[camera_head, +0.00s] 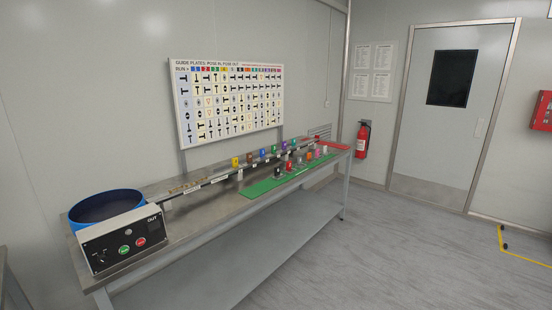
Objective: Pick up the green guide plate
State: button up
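A green mat (258,191) on the bench (208,211) holds several small parts. A blue bowl (108,200) and a control box (124,240) stand at the near left end. A chart board (187,110) rises behind. The floor (400,240) at right is clear.

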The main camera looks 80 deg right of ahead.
aim_at(274, 153)
jog(key=z, duration=3.05)
jog(key=k, duration=0.5)
jog(key=z, duration=0.95)
jog(key=i, duration=3.05)
jog(key=u, duration=0.55)
jog(key=i, duration=1.15)
jog(key=u, duration=1.75)
jog(key=i, duration=1)
jog(key=u, duration=0.95)
